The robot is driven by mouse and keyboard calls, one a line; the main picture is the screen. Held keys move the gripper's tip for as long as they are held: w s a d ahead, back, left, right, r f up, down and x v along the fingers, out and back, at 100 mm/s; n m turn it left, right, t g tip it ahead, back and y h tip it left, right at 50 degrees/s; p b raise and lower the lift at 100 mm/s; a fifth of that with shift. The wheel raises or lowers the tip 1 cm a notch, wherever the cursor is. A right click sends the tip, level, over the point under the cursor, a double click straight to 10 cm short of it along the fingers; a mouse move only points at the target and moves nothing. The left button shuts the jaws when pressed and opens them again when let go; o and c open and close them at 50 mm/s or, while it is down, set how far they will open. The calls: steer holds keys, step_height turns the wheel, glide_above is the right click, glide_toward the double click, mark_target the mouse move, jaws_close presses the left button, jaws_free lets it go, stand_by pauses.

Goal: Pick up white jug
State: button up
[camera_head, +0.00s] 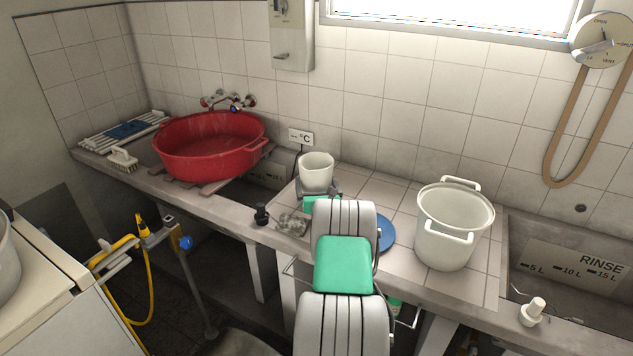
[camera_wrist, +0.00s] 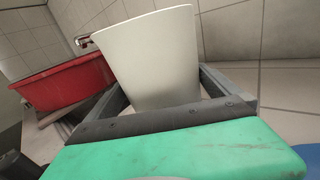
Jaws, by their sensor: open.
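The white jug (camera_head: 316,168) stands upright on the tiled counter near the wall, a plain tapered vessel, wider at its rim. My gripper (camera_head: 319,189) is low at the jug, reaching from the front. In the wrist view, one dark finger lies on each side of the jug, with the jug between them. The fingers are open; I cannot tell whether either touches it. The jug's lower part is partly hidden behind the gripper.
A large white two-handled pot (camera_head: 449,231) stands to the right, with a blue round object (camera_head: 386,233) nearer my arm. A red basin (camera_head: 209,150) is at the left. A small dark bottle (camera_head: 261,215) and a grey lump (camera_head: 293,224) lie near the counter's front edge.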

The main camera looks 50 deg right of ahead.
steer(key=shift+w+d, duration=0.3)
steer(key=shift+w, duration=0.05)
steer(key=shift+c, duration=0.6)
steer(key=c, duration=1.5)
steer(key=shift+r, duration=0.2)
steer(key=shift+c, duration=0.5)
